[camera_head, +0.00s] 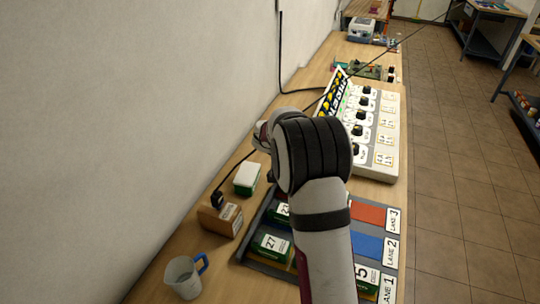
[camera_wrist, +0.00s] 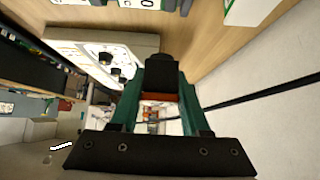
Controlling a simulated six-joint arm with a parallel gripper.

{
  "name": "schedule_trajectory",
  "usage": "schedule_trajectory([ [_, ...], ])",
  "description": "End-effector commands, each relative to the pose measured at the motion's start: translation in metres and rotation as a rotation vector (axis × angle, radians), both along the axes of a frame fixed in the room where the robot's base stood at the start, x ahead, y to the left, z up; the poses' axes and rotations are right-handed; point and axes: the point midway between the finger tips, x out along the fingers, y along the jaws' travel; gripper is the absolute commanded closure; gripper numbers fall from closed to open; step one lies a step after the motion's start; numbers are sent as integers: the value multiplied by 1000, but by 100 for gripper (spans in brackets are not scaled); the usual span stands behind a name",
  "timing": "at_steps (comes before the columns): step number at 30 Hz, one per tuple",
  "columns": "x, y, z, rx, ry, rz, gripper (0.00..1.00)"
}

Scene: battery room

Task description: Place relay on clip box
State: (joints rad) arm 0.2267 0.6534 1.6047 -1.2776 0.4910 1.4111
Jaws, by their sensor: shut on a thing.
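My gripper (camera_wrist: 160,78) has green fingers closed on a dark block with an orange-red strip, which I take for the relay (camera_wrist: 160,66). It is held above the bench; its far side is hidden. In the head view my arm covers the gripper and the relay. A brown box (camera_head: 220,222) with a small black piece on top stands at the left of the bench, below and left of my wrist. A white-topped green box (camera_head: 247,178) stands just behind it and partly shows in the wrist view (camera_wrist: 248,8). I cannot tell which is the clip box.
A tray with red and blue lanes (camera_head: 367,244) holds green numbered blocks, partly behind my arm. A grey mug (camera_head: 184,278) stands front left. A black cable (camera_head: 281,60) runs along the wall.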

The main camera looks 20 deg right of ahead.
Motion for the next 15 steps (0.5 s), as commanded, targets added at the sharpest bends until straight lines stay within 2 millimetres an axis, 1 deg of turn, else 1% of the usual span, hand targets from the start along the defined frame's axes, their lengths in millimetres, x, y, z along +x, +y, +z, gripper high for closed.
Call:
schedule_trajectory([
  [2, -3, -4, 9, -1, -3, -1, 100],
  [5, -5, -6, 28, -1, -6, -2, 100],
  [9, -5, -5, 62, -1, -7, 0, 100],
  [10, -5, -3, 56, 2, 0, 33, 100],
  [12, -2, 3, 50, 1, 1, 116, 100],
  [15, 4, 9, 49, 2, -2, 216, 100],
])
